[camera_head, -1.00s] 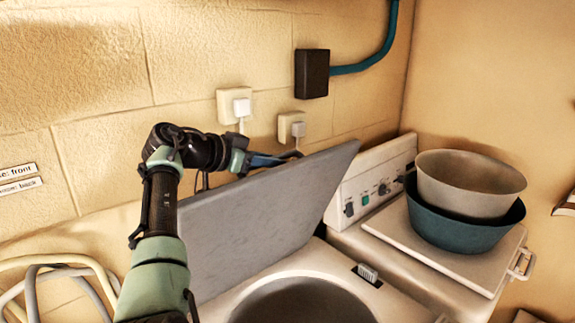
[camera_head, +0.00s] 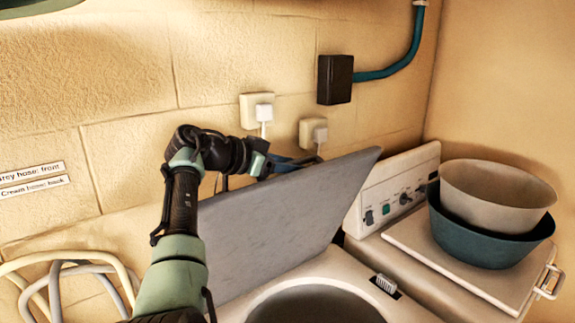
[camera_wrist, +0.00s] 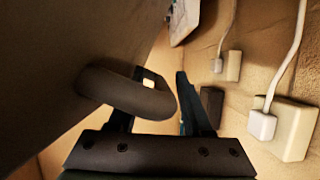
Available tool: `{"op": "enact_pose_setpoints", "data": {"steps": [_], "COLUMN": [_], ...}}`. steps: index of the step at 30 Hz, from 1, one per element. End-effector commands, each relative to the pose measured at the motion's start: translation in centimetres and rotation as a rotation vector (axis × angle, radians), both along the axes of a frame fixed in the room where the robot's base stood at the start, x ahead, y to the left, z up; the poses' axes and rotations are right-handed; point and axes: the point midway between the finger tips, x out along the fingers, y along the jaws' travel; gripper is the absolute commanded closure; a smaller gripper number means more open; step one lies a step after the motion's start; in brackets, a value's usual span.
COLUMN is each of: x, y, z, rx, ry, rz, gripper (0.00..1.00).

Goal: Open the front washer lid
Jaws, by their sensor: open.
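The grey front washer lid (camera_head: 285,225) stands raised and tilted back towards the wall, with the round drum opening (camera_head: 318,305) uncovered in front of it. My gripper (camera_wrist: 161,74) is behind the lid; in the head view the lid's top edge partly hides it. In the wrist view its two fingers are apart. A rounded dark handle (camera_wrist: 125,92) on the lid (camera_wrist: 70,50) crosses in front of the left finger, and its curved end lies between the fingers. I cannot tell whether it touches them.
A second washer with a closed lid (camera_head: 410,246) stands right, carrying a teal basin (camera_head: 470,240) and a pale basin (camera_head: 495,195). Wall sockets (camera_head: 313,132) with plugs and a dark box (camera_head: 335,80) are close behind my gripper. Hoses (camera_head: 70,265) hang at left.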

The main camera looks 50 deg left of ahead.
Motion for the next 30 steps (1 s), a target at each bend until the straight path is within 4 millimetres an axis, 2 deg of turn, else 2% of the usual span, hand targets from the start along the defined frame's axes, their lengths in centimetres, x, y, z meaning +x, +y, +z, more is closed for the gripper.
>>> {"op": "enact_pose_setpoints", "data": {"steps": [8,15,21,25,30], "x": [-2.0,-7.0,-10.4,-11.6,-12.1], "y": [0.1,0.3,0.3,0.3,0.2], "z": [0.5,2.3,3.9,4.5,4.8], "rx": [0.003,0.004,0.002,0.001,0.000], "ry": [-0.002,-0.003,0.000,0.000,0.000], "rz": [0.002,0.005,0.002,0.002,0.000], "gripper": [0.50,0.50,0.50,0.50,0.50]}}
